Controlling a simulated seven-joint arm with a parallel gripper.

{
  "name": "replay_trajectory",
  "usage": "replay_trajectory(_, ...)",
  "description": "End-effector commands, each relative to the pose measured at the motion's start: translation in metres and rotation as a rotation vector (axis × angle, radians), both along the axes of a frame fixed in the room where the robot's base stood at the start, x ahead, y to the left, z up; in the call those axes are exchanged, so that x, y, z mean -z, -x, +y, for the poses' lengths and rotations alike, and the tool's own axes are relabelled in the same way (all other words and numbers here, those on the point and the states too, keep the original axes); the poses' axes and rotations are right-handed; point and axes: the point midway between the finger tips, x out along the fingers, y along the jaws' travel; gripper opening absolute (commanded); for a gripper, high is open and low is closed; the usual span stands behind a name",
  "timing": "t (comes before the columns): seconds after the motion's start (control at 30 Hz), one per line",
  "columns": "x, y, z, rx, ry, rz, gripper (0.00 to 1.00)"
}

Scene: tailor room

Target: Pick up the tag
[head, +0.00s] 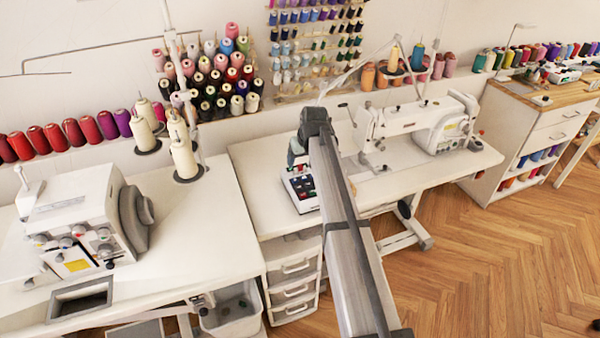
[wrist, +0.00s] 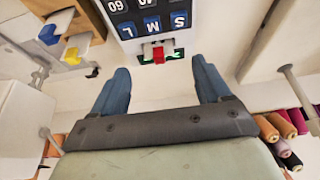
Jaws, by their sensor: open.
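A white box with a dark panel of white size marks such as S, M, L, 40 and 60 (wrist: 152,20) shows at the top of the wrist view. A small red piece (wrist: 158,54), which looks like the tag, sticks out at its near end by a green-and-black mark. My gripper (wrist: 160,68) is open, with its two blue fingers on either side of the red piece and nothing held between them. I cannot tell whether the fingers are level with it. In the head view, the white box (head: 301,205) stands on the sewing table, and my arm hides most of my gripper.
A white sewing machine (head: 415,125) stands right of the box on the white table (head: 262,190). An overlocker (head: 80,225) stands on the left table. Thread cones (head: 215,75) line the wall behind. Blue (wrist: 48,35) and yellow (wrist: 71,56) pieces show at the wrist view's left.

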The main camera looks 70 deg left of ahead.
Motion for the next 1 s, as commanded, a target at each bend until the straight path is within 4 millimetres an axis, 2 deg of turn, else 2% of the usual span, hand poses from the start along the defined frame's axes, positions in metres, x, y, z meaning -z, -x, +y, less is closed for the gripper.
replay_trajectory(0.23,0.013,-0.001,0.007,0.000,0.001,0.000,0.77)
replay_trajectory(0.53,0.046,-0.002,0.023,0.001,0.001,0.000,0.77)
replay_trajectory(0.8,0.049,-0.002,0.024,0.001,0.000,-0.001,0.77)
replay_trajectory(1.0,0.049,-0.002,0.024,0.001,0.000,-0.001,0.57)
